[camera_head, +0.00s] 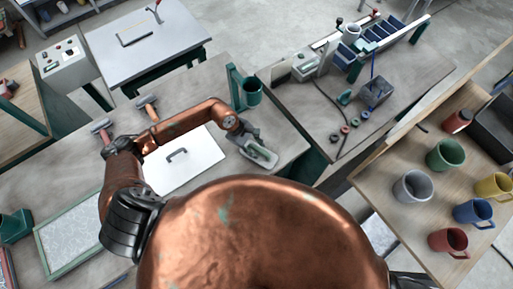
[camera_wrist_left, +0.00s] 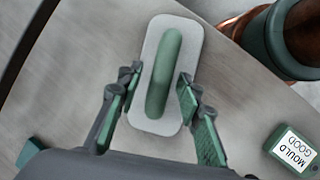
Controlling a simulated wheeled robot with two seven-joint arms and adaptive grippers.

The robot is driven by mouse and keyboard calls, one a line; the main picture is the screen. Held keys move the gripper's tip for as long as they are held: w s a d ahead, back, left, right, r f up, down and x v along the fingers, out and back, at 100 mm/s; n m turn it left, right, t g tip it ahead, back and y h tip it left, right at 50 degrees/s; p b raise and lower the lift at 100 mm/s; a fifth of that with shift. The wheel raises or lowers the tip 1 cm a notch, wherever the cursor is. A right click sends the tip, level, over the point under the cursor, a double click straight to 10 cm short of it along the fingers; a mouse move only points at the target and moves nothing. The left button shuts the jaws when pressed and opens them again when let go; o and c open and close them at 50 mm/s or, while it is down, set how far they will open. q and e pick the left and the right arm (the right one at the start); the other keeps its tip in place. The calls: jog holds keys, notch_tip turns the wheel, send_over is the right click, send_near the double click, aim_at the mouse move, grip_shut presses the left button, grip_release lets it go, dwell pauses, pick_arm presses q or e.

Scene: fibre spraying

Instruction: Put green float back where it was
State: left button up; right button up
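The green float, a pale rectangular plate with a green bar handle, lies on the grey table near its right end in the head view (camera_head: 262,154). In the left wrist view the float (camera_wrist_left: 165,70) lies flat with its handle lengthwise. My left gripper (camera_head: 244,138) is over the float. In the wrist view its two fingers (camera_wrist_left: 157,92) are apart, one on each side of the handle. A gap shows between the left finger and the handle; the right finger is close to it. My right gripper is not in view.
A white panel with a dark handle (camera_head: 184,172) lies left of the float. A green cup in a stand (camera_head: 250,93) is behind it. A green block labelled "GOOD MOULD" (camera_wrist_left: 292,150) is near the float. Several mugs stand on the wooden table (camera_head: 386,168) at right.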

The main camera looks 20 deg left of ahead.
pick_arm(q)
jog(key=shift+r, duration=0.1)
jog(key=shift+a+r, duration=0.15)
jog(key=shift+r, duration=0.1)
jog(key=b+v, duration=0.2)
jog(key=v, duration=0.9)
jog(key=shift+r+b, duration=0.25)
jog(key=shift+b, duration=0.1)
jog(key=shift+s, duration=0.1)
jog(key=shift+a, duration=0.15)
